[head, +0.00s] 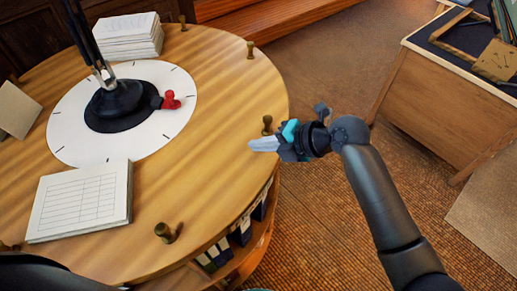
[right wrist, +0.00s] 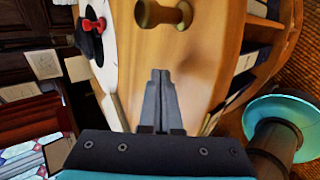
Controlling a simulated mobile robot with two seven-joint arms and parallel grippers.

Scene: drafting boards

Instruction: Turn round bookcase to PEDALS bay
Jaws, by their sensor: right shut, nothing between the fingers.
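The round bookcase (head: 215,80) has a wooden top with several brass knobs around its rim. Books (head: 243,232) stand in bays below the top; no PEDALS label is readable. My right gripper (head: 252,145) is shut and empty at the right rim, its fingers just on the near side of a knob (head: 267,124). In the right wrist view, the shut fingers (right wrist: 160,75) point toward a knob (right wrist: 163,14), with a gap between. Another knob (head: 167,232) stands at the near rim. My left gripper is not in view.
On the top are a white dial (head: 70,115) with a black lamp base (head: 122,105) and red knob (head: 170,101), a ruled pad (head: 82,203) and a paper stack (head: 128,38). A wooden desk (head: 440,105) stands at right. Open floor (head: 320,75) lies between.

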